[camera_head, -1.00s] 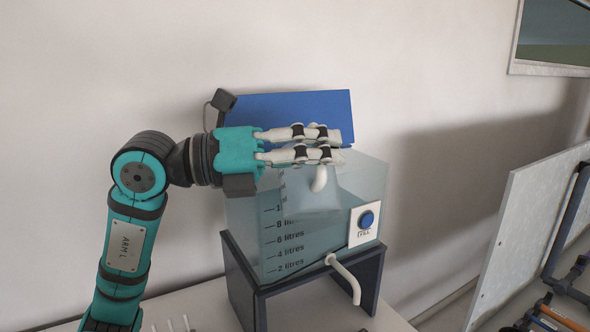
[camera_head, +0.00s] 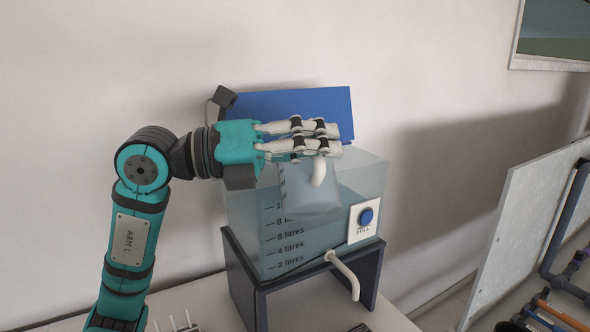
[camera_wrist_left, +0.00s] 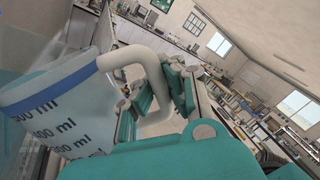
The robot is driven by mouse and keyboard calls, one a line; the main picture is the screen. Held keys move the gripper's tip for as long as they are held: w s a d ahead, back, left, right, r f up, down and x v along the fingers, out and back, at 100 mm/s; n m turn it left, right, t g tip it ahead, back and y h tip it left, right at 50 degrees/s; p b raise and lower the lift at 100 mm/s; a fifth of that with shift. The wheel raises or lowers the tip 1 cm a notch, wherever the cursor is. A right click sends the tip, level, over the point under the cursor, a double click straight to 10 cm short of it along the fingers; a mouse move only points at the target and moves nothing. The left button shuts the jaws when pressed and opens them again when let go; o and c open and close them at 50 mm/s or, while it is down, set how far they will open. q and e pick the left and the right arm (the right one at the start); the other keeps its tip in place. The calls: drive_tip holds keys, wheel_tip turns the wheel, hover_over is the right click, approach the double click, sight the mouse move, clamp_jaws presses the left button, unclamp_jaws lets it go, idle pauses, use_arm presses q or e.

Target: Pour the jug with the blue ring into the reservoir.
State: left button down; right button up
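The jug with the blue ring (camera_wrist_left: 60,82) fills the left of the left wrist view, with millilitre marks and a white handle (camera_wrist_left: 150,70). In the head view the translucent jug (camera_head: 308,192) hangs tilted at the top of the reservoir, under my left gripper (camera_head: 330,140). The left fingers are closed around its handle; part of the grip is hidden. The reservoir (camera_head: 350,205) is a clear tank with litre marks, its blue lid (camera_head: 285,103) raised behind. The jug's rim and any stream are not clear. My right gripper is not in view.
The reservoir stands on a dark stand (camera_head: 242,290) on a pale bench. A grey board (camera_head: 510,235) with pipes stands at the right. The wall is close behind.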

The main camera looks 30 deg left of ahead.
use_arm(q)
drive_tip(key=shift+w+a+r+n+p, duration=0.15)
drive_tip(key=shift+w+r+n+p, duration=0.05)
drive_tip(key=shift+r+n+p, duration=0.3)
drive_tip(key=shift+w+a+r+n+p, duration=0.15)
drive_tip(key=shift+r+n+p, duration=0.2)
drive_tip(key=shift+p, duration=0.2)
drive_tip(key=shift+w+a+r+n+p, duration=0.3)
drive_tip(key=shift+r+n+p, duration=0.15)
drive_tip(key=shift+p, duration=0.15)
drive_tip(key=shift+w+a+r+n+p, duration=0.15)
drive_tip(key=shift+w+r+n+p, duration=0.1)
drive_tip(key=shift+r+n+p, duration=0.25)
drive_tip(key=shift+w+a+f+n+p, duration=0.15)
drive_tip(key=shift+w+a+n+p, duration=0.4)
drive_tip(key=shift+n, duration=0.25)
idle(0.9)
drive_tip(key=shift+w+a+r+n+t+p, duration=0.3)
drive_tip(key=shift+w+a+n+p, duration=0.1)
drive_tip(key=shift+w+p, duration=0.15)
drive_tip(key=shift+a, duration=0.1)
drive_tip(key=shift+w+a+r+n+p, duration=0.15)
drive_tip(key=shift+w+a+n+p, duration=0.1)
drive_tip(key=shift+w+p, duration=0.15)
drive_tip(key=shift+w+a+r+n+p, duration=0.15)
drive_tip(key=shift+w+n+p, duration=0.1)
drive_tip(key=shift+w, duration=0.1)
drive_tip(key=shift+w, duration=0.1)
